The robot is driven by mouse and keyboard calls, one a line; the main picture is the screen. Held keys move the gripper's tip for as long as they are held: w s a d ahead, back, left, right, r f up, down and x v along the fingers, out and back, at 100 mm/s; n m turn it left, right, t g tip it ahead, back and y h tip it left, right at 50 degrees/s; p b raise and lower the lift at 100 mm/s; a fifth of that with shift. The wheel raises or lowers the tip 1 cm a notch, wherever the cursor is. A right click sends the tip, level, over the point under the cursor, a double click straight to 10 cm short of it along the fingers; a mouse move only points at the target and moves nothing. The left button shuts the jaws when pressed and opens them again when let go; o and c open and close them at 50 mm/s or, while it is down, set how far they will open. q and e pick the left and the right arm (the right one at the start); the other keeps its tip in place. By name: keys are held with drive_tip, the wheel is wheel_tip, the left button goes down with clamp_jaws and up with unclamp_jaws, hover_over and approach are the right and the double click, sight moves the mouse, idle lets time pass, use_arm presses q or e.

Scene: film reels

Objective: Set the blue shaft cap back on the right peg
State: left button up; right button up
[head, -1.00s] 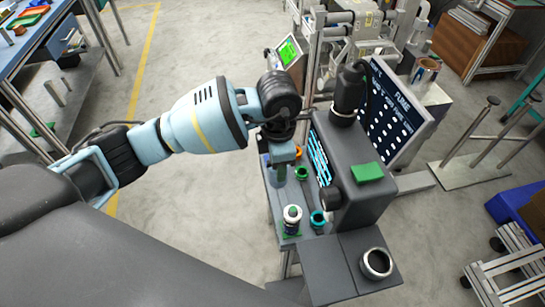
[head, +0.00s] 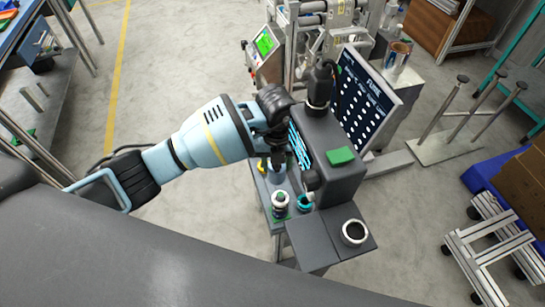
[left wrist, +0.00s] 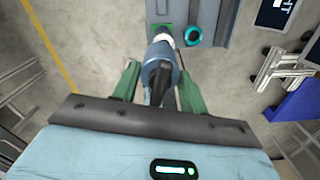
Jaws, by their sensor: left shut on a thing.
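My left gripper (left wrist: 158,88) has green fingers closed around a blue-grey piece (left wrist: 162,54) with a dark middle, which looks like the blue shaft cap. In the head view the left gripper (head: 277,160) hangs over the narrow bench, and the held piece is hard to make out. Just beyond it in the left wrist view is a short upright piece with a white top (left wrist: 163,34) on a green base. In the head view this upright piece (head: 279,203) stands in front of the gripper. I cannot tell which part is the right peg. My right gripper is not in view.
A teal ring (left wrist: 193,36) lies beside the upright piece. A tall grey machine (head: 334,160) stands close right of the gripper, with a dark cup (head: 355,232) on the lower grey shelf (head: 312,247). A stand with upright posts (head: 470,148) is farther right.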

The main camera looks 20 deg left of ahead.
sight(281, 182)
use_arm(q)
drive_tip(key=n, duration=0.2)
drive_tip(key=d+n, duration=0.1)
drive_tip(key=n, duration=0.1)
drive_tip(key=shift+s+f+p, duration=0.15)
drive_tip(key=shift+p, duration=0.25)
drive_tip(key=shift+s+d+f+n, duration=0.15)
drive_tip(key=shift+f+n, duration=0.05)
drive_tip(key=shift+n, duration=0.6)
drive_tip(key=shift+s+d+f+n, duration=0.1)
drive_tip(key=shift+d+f+n, duration=0.05)
drive_tip(key=shift+n, duration=0.65)
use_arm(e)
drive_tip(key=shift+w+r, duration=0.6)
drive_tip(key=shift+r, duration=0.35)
use_arm(q)
drive_tip(key=shift+f, duration=0.1)
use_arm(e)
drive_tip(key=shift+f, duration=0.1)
